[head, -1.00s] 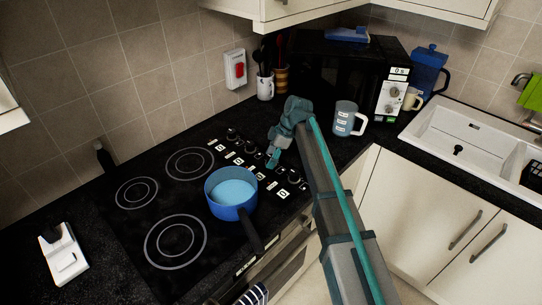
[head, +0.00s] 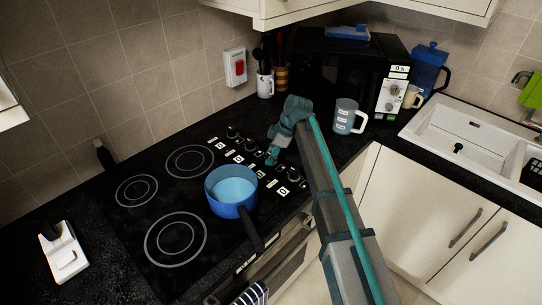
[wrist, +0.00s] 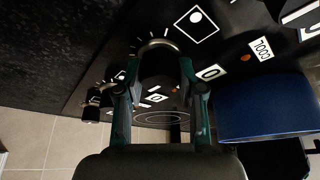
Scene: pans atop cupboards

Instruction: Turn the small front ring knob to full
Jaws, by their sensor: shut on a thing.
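My gripper (head: 272,157) reaches down onto the row of knobs along the right side of the black hob. In the wrist view, my gripper (wrist: 160,85) has its two fingers on either side of a dark knob (wrist: 158,62) with a silver rim at its base, and is shut on it. The fingers partly hide this knob and its pointer, so its setting cannot be read. I cannot tell for certain which ring it serves.
Other knobs (head: 294,174) stand close by in the same row; one also shows in the wrist view (wrist: 91,110). The pan's dark handle (head: 251,234) points toward the hob's front edge. A blue-grey mug (head: 347,117) and a microwave (head: 345,75) stand behind my arm.

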